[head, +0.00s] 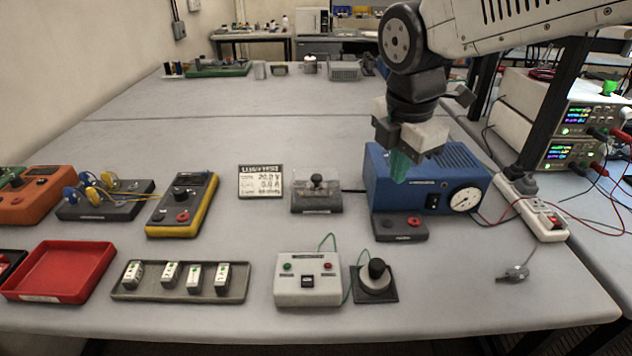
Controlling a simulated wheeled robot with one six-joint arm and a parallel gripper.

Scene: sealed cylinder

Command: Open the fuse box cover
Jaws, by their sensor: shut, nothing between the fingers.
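What looks like the fuse box (318,208) sits mid-table, a low dark grey base. A clear cover (303,193) with a black knob (317,181) on top appears to lie closed over it. What is under the cover is too small to tell. My gripper (400,168) is shut and empty, with green fingertips pointing down. It is to the right of the fuse box and higher in the picture, apart from it, in front of the blue power unit (445,170) in this view.
A printed card (260,182) stands left of the fuse box. A dark terminal block (400,228) lies to its right. A white switch box (308,285) and round black knob unit (375,280) are nearer the front. A yellow meter (182,205) is at left.

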